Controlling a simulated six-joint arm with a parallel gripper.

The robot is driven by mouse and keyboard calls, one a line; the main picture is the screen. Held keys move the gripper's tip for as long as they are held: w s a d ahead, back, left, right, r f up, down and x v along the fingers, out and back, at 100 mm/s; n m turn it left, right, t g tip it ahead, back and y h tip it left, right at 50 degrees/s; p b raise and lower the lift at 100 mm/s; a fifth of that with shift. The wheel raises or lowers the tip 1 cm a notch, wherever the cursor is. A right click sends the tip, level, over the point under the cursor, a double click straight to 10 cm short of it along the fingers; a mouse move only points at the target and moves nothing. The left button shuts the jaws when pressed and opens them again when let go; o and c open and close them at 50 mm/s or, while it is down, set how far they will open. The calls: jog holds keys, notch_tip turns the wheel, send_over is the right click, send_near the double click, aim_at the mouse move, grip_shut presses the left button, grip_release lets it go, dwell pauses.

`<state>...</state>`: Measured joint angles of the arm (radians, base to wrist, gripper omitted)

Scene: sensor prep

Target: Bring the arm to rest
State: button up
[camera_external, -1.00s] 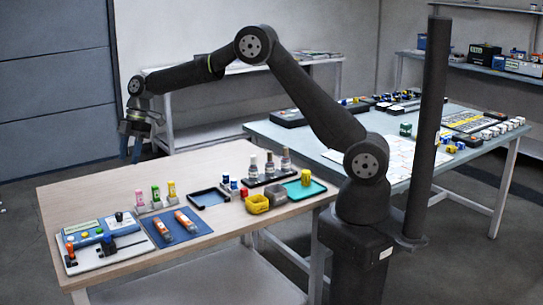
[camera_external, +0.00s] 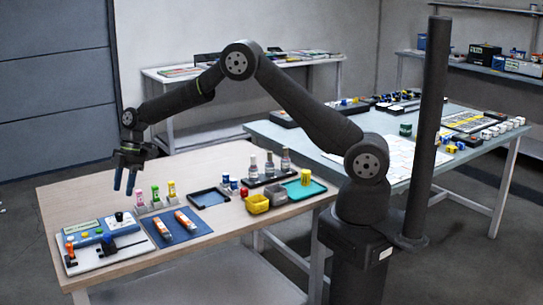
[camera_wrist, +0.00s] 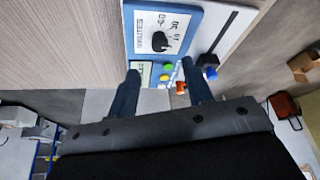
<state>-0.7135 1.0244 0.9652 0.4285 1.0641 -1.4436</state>
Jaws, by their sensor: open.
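My gripper (camera_external: 125,180) hangs above the back left part of the wooden table (camera_external: 90,200) in the external view, fingers pointing down. It is open, and nothing shows between its fingers. In the wrist view my two fingers (camera_wrist: 165,92) stand apart, with a blue instrument panel (camera_wrist: 191,30) beyond them. The panel has a black knob, a small display and coloured buttons; in the external view it lies on a white board (camera_external: 85,263) at the table's front left.
A blue mat (camera_external: 165,240) with two orange-and-white items lies beside the board. Several small coloured bottles (camera_external: 156,193) stand behind it. A dark tray (camera_external: 208,199), yellow and grey bins (camera_external: 257,203) and a green tray (camera_external: 305,190) are further right. The table's back left is bare.

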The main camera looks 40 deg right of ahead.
aim_at(119, 214)
jog(key=x, duration=0.7)
jog(key=shift+a+f, duration=0.1)
jog(key=v, duration=1.8)
jog(key=x, duration=1.7)
jog(key=shift+s+a+f, duration=0.1)
jog(key=shift+f, duration=0.2)
jog(key=shift+a+f, duration=0.15)
jog(key=shift+f, duration=0.05)
jog(key=m, duration=0.1)
jog(key=m+t, duration=0.1)
jog(key=m, duration=0.1)
jog(key=shift+s+r+m+y, duration=0.1)
jog(key=shift+s+m+y, duration=0.1)
jog(key=shift+m+y, duration=0.1)
jog(key=m+t, duration=0.2)
jog(key=m, duration=0.2)
jog(key=shift+s, duration=0.2)
jog(key=shift+s+a+m+t+h, duration=0.1)
jog(key=shift+m+t+h, duration=0.25)
jog(key=shift+m, duration=0.85)
jog(key=shift+s+m+t+h, duration=0.15)
jog(key=shift+m+t, duration=0.3)
jog(key=shift+m, duration=0.75)
jog(key=shift+a+m+t+h, duration=0.1)
jog(key=shift+m+t+h, duration=0.45)
jog(key=shift+m, duration=1.35)
